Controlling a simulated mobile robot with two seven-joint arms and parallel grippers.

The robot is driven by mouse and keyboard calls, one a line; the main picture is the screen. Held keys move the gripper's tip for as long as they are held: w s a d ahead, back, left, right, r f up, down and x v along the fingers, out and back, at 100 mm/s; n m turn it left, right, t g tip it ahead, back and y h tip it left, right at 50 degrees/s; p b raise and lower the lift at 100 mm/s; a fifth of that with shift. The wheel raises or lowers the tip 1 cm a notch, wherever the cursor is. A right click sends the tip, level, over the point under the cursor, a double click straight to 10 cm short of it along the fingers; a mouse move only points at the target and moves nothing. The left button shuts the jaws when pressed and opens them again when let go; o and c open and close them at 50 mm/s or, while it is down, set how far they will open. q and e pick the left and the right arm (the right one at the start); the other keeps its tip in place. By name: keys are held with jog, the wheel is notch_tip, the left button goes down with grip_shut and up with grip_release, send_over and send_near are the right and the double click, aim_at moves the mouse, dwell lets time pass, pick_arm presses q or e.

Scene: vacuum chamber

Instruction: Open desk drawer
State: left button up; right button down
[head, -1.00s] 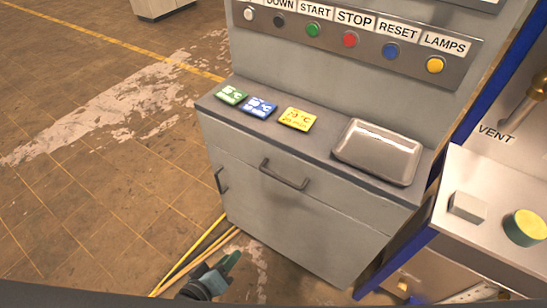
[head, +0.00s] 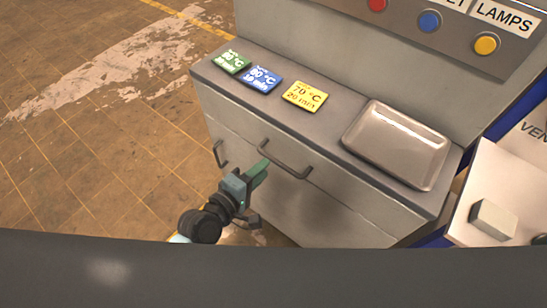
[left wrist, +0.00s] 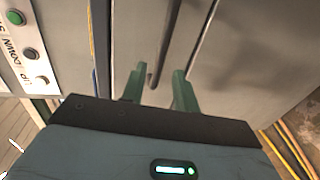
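The grey desk drawer (head: 345,190) is shut under the worktop, with a dark bar handle (head: 284,161) on its front. My left gripper (head: 258,171) is at the left end of this handle in the head view. In the left wrist view, the green fingers of my left gripper (left wrist: 158,75) are apart. The dark handle bar (left wrist: 166,45) shows between the fingertips there. I cannot tell whether the fingers touch it. My right gripper is in neither view.
A second dark handle (head: 220,154) is on the cabinet further left. Green (head: 231,62), blue (head: 259,79) and yellow (head: 304,96) cards and a metal tray (head: 397,143) lie on the worktop (head: 330,121). A button panel (head: 455,30) is above. The floor at left is clear.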

aim_at(274, 159)
pick_arm(q)
jog(key=x, duration=0.5)
jog(key=shift+w+d+f, duration=0.1)
jog(key=shift+w+d, duration=0.1)
jog(key=shift+w, duration=0.15)
grip_shut()
